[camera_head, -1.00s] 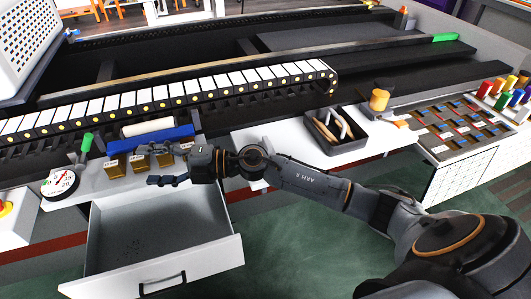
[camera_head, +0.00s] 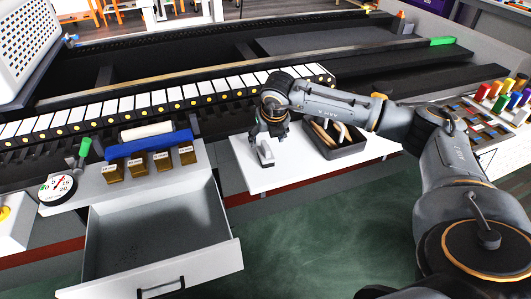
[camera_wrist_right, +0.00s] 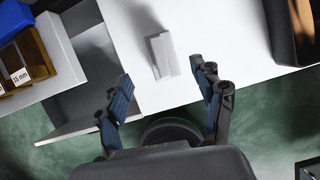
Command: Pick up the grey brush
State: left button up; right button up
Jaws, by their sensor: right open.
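A small grey block (camera_head: 265,152), which appears to be the grey brush, sits on the white tabletop (camera_head: 290,175) left of the black tray. It also shows in the right wrist view (camera_wrist_right: 160,54), just past the fingertips and roughly midway between them. My right gripper (camera_head: 267,133) points down close above it, partly hiding it in the head view. In the right wrist view my right gripper (camera_wrist_right: 163,75) is open, with nothing between its fingers. My left gripper is not in view.
A black tray (camera_head: 345,151) holding elongated items stands right of the gripper. An open, apparently empty drawer (camera_head: 160,235) is at the lower left. Several brass blocks (camera_head: 137,167) stand above it, beside a blue bar (camera_head: 150,143). A conveyor of white plates (camera_head: 180,97) runs behind.

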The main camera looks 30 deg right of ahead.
aim_at(266, 146)
jog(key=shift+x, duration=0.9)
jog(key=shift+w+f+p, duration=0.2)
jog(key=shift+f+p, duration=0.25)
jog(key=shift+f, duration=0.05)
jog(key=p+x, duration=0.1)
jog(key=x, duration=0.2)
jog(key=shift+d+f, duration=0.15)
jog(key=shift+f, duration=0.25)
jog(key=shift+w+f, duration=0.2)
jog(key=shift+f, duration=0.1)
jog(key=shift+c, duration=0.4)
jog(key=c, duration=1.2)
jog(key=shift+r, duration=0.1)
